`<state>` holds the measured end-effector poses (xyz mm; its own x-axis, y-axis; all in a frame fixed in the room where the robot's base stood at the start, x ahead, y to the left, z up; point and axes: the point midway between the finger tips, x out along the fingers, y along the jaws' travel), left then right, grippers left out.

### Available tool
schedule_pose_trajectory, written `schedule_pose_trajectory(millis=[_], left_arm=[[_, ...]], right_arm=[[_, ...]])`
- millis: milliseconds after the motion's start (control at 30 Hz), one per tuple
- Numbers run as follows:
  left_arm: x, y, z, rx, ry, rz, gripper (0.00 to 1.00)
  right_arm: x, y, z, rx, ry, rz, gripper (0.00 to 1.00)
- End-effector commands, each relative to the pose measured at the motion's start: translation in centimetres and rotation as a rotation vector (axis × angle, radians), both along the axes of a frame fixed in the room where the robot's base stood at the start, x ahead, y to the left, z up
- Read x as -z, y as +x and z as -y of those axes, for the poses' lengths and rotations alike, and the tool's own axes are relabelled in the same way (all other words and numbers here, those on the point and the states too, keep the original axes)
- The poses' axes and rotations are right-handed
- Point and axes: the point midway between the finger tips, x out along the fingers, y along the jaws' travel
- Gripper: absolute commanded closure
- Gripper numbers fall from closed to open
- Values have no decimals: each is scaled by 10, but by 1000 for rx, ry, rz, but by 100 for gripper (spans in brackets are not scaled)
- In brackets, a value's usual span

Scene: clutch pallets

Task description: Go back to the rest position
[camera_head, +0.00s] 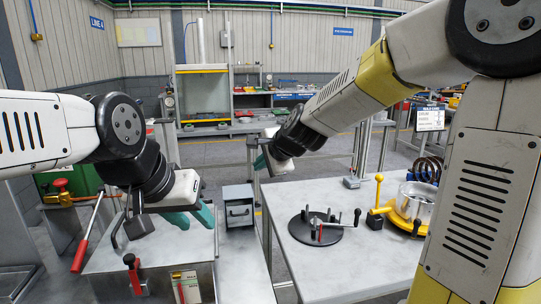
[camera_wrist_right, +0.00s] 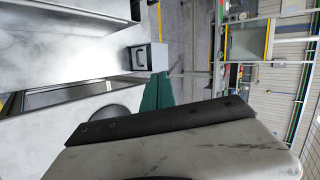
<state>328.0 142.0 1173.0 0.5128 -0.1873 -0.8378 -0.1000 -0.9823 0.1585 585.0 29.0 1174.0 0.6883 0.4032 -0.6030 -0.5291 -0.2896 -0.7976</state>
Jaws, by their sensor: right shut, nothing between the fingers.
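My left gripper (camera_head: 193,217) hangs over the grey metal bench at the left in the head view. Its two teal fingers show apart, with nothing seen between them. My right gripper (camera_head: 262,161) is held in the air near the middle of the head view, above and behind the gap between the two benches. In the right wrist view its teal fingers (camera_wrist_right: 156,92) are together and empty. Both arms are raised clear of the right table (camera_head: 335,262).
A small grey box (camera_head: 238,206) sits by the left gripper. A red-handled lever (camera_head: 87,235) stands at the left.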

Motion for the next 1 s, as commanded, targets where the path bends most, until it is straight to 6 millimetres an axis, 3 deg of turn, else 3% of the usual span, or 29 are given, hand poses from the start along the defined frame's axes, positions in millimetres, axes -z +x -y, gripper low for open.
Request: schedule_pose_trajectory(millis=[33, 200, 400, 500, 700, 1000], left_arm=[[0, 0, 0, 0, 0, 0, 64], [0, 0, 0, 0, 0, 0, 64], [0, 0, 0, 0, 0, 0, 64], [0, 0, 0, 0, 0, 0, 64], [0, 0, 0, 0, 0, 0, 64], [0, 0, 0, 0, 0, 0, 64]], right_arm=[[-12, -22, 16, -67, -95, 35, 100], [-23, -100, 71, -315, -427, 97, 100], [-16, -191, 133, -580, -737, 117, 100], [-8, -225, 153, -679, -831, 114, 100], [1, -256, 171, -780, -913, 108, 100], [2, -257, 172, -787, -917, 107, 100]])
